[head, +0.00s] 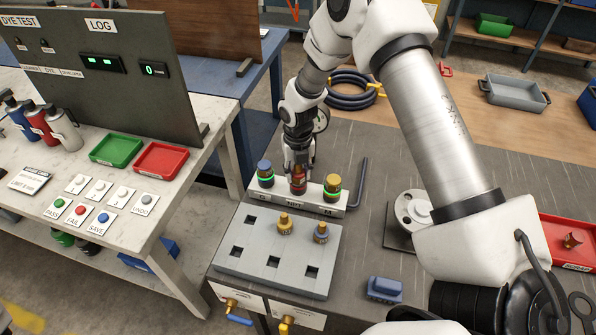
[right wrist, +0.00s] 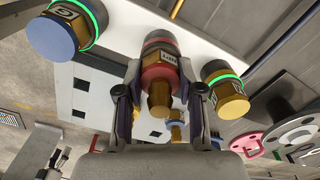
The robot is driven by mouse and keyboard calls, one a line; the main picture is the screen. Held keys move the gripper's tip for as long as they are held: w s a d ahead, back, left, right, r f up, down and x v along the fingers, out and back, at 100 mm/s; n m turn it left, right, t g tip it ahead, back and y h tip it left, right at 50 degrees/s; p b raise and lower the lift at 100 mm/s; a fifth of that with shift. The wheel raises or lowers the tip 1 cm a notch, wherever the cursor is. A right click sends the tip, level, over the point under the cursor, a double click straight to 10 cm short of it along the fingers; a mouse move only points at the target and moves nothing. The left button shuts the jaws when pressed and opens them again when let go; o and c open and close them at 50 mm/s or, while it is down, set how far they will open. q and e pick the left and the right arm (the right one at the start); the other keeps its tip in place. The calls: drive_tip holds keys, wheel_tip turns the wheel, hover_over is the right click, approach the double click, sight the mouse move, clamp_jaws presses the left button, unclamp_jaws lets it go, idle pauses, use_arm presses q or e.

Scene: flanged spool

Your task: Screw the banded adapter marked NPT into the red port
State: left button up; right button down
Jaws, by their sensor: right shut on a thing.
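A brass adapter with a red band (right wrist: 157,82) stands at the middle port of the white block (head: 325,205), between two adapters in green-lit ports. My right gripper (head: 298,172) is shut on it from above; in the right wrist view its fingers (right wrist: 160,72) flank the red part. No green ring shows there. The left neighbour (head: 265,172) has a blue top, the right one (head: 333,186) a yellow top. My left gripper is out of view.
A grey holed rack (head: 250,265) in front holds two brass adapters (head: 285,223). A dark hex key (head: 359,182) lies right of the block. A flanged disc (head: 412,208), a blue object (head: 385,288) and a red tray (head: 560,225) with a small part stand further right.

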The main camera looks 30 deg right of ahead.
drive_tip(key=shift+r+m+p, duration=0.15)
drive_tip(key=shift+m+p, duration=0.15)
drive_tip(key=shift+m, duration=0.6)
drive_tip(key=c, duration=1)
unclamp_jaws()
drive_tip(key=shift+m, duration=0.5)
drive_tip(key=o, duration=0.3)
drive_tip(key=shift+f, duration=0.2)
drive_tip(key=shift+o, duration=0.2)
wheel_tip(320, 180, up, 12)
drive_tip(key=shift+r, duration=0.1)
